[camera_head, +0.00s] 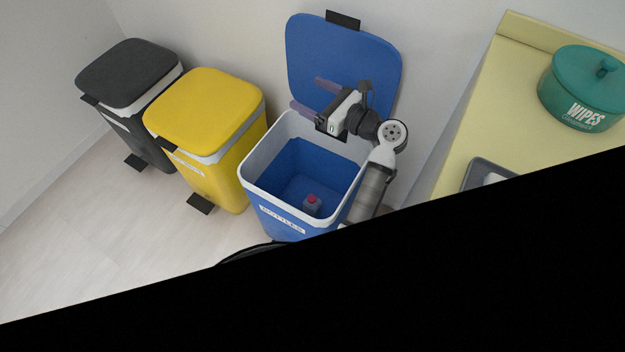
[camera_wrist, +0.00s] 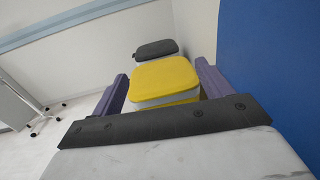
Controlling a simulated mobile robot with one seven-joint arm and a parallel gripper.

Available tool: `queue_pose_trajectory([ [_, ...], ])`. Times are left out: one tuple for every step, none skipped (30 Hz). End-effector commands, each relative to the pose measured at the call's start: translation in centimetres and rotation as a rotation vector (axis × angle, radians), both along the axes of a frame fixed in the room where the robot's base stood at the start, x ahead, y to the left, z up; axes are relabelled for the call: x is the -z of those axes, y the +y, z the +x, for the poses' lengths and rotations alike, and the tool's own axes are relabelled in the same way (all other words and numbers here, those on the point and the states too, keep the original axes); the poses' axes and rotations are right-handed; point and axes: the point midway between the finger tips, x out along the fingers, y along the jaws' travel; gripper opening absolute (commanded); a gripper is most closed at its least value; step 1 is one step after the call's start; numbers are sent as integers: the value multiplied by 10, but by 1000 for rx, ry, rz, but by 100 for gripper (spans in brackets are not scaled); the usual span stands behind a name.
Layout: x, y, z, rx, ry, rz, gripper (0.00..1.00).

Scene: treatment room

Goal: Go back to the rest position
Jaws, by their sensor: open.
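My gripper (camera_head: 312,95) is open and empty, its two purple fingers spread apart above the back rim of the blue bin (camera_head: 268,213), in front of the bin's raised lid (camera_head: 345,62). In the wrist view my gripper (camera_wrist: 160,85) shows its fingers at left and right with nothing between them. The blue bin is open and carries a label on its front. My arm reaches over the bin's right side.
A yellow bin (camera_head: 205,115) and a dark grey bin (camera_head: 128,75), both with lids shut, stand left of the blue bin. At right, a yellow counter (camera_head: 480,110) holds a green wipes container (camera_head: 583,90) and a grey tray (camera_head: 482,172). The floor at left is clear.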

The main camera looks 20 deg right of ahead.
Motion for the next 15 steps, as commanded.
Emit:
queue_pose_trajectory([
  [-6, 0, 0, 0, -1, -1, 78],
  [-8, 0, 0, 0, -1, -1, 78],
  [-10, 0, 0, 0, -2, -1, 78],
  [-11, 0, 0, 0, -1, 0, 78],
  [-12, 0, 0, 0, -1, -1, 78],
  [-13, 0, 0, 0, -1, -1, 78],
  [-13, 0, 0, 0, 0, 0, 78],
  [-13, 0, 0, 0, 0, 0, 78],
  [-13, 0, 0, 0, 0, 0, 78],
  [-13, 0, 0, 0, 0, 0, 78],
  [-13, 0, 0, 0, 0, 0, 78],
  [-13, 0, 0, 0, 0, 0, 78],
  [-13, 0, 0, 0, 0, 0, 78],
  [-13, 0, 0, 0, 0, 0, 78],
  [-13, 0, 0, 0, 0, 0, 78],
])
